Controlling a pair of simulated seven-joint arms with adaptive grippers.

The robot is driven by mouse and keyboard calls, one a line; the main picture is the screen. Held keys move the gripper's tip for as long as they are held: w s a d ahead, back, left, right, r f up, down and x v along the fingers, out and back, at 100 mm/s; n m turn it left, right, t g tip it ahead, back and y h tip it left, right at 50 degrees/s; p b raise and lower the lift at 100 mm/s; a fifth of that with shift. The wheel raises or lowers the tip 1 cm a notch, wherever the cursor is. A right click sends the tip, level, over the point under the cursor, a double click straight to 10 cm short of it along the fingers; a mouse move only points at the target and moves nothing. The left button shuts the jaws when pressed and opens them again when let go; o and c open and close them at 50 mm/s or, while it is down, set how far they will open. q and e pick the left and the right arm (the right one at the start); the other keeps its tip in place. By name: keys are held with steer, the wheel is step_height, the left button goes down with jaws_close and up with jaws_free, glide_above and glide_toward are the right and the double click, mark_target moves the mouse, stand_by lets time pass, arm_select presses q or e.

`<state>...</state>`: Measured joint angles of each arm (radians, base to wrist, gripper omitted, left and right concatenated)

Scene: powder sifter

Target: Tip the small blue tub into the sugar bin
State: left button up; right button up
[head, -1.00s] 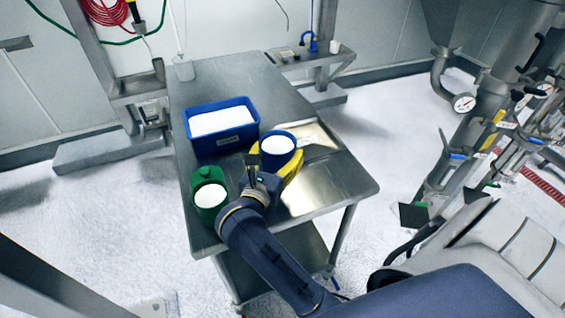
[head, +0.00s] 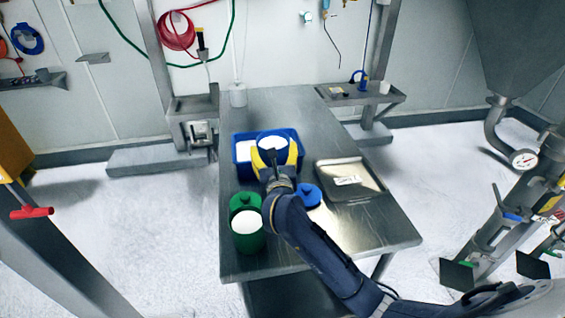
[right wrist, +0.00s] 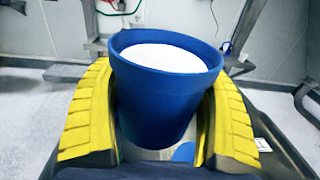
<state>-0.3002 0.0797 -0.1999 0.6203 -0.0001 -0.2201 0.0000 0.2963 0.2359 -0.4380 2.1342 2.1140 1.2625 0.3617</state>
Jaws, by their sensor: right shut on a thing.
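The small blue tub (head: 273,142), filled with white powder, is held by my right gripper (head: 273,160). In the right wrist view the tub (right wrist: 165,100) sits between two yellow ribbed fingers and looks upright. The blue rectangular bin (head: 237,152), which I take as the sugar bin, also holds white powder. In the head view the tub overlaps this bin's right part and hides some of it; its height above the bin is hard to tell. My left gripper is out of view.
A green tub (head: 247,240) with white powder stands front left on the steel table (head: 375,225), a green lid (head: 243,200) behind it. A blue lid (head: 307,195) lies right of my right arm. A labelled metal tray (head: 362,190) lies farther right.

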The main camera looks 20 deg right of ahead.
steer(key=w+a+r+m+g+h, duration=0.1)
steer(key=w+r+m+g+h, duration=0.15)
steer(key=w+r, duration=0.45)
steer(key=w+a+r+m+g+h, duration=0.15)
steer(key=w+r+h, duration=0.25)
steer(key=w, duration=0.8)
step_height(320, 180, down, 9)
steer(key=d+m+g+h, duration=0.1)
steer(key=m+g+h, duration=0.1)
steer(key=m, duration=0.3)
steer(key=shift+d+m+g+h, duration=0.25)
steer(key=shift+m+g+h, duration=0.15)
steer(key=shift+g, duration=0.5)
steer(key=shift+w, duration=0.1)
steer(key=shift+a+m+g+y, duration=0.3)
steer(key=shift+a+m+y, duration=0.1)
steer(key=shift+m+y, duration=0.5)
steer(key=shift+f, duration=0.1)
